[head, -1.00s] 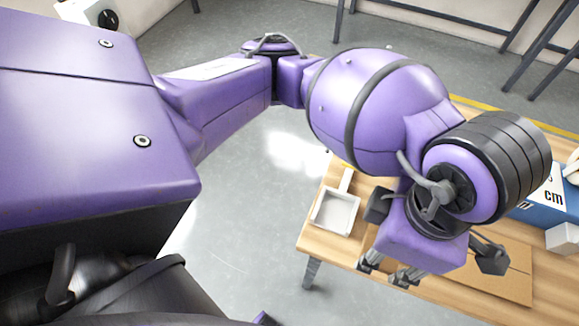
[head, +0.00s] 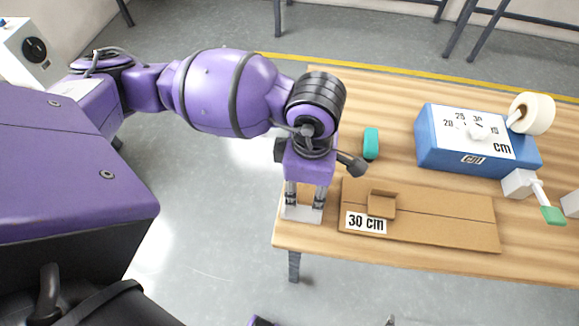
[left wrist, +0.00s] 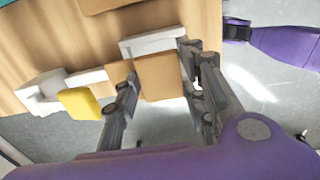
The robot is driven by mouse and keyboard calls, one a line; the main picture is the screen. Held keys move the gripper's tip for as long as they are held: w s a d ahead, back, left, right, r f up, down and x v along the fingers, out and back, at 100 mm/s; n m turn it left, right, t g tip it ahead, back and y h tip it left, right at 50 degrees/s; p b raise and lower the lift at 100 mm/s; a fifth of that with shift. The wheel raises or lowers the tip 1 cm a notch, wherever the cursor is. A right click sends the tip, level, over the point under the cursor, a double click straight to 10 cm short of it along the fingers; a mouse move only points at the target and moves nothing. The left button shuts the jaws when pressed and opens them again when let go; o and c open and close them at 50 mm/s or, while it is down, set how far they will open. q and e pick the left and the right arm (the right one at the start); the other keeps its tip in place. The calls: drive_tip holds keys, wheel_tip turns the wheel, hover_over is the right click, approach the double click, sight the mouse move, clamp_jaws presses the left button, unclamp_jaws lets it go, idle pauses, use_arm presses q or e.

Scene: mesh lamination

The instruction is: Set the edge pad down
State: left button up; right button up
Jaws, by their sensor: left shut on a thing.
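My left gripper (head: 303,205) hangs over the front left corner of the table, at the white tray (head: 290,213). In the left wrist view it is shut on a flat brown piece, the edge pad (left wrist: 160,77), which lies between the fingers. The white tray shows just behind the pad in that view (left wrist: 148,45). I cannot tell whether the pad touches the tray. My right gripper is not in view.
A cardboard sheet (head: 455,215) with a "30 cm" label and small brown holder (head: 381,204) lies right of the gripper. Behind are a teal block (head: 371,143), blue box (head: 430,150) and tape roll (head: 531,113). A yellow piece (left wrist: 80,103) lies left in the wrist view.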

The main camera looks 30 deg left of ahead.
sight(307, 191)
use_arm(q)
drive_tip(key=shift+f, duration=1.65)
drive_tip(key=shift+s+f, duration=0.2)
drive_tip(key=shift+f, duration=0.2)
drive_tip(key=shift+c, duration=0.8)
drive_tip(key=o, duration=1.1)
drive_tip(key=shift+f, duration=0.1)
drive_tip(key=shift+w, duration=0.2)
drive_tip(key=shift+r, duration=0.3)
wheel_tip(307, 191, up, 13)
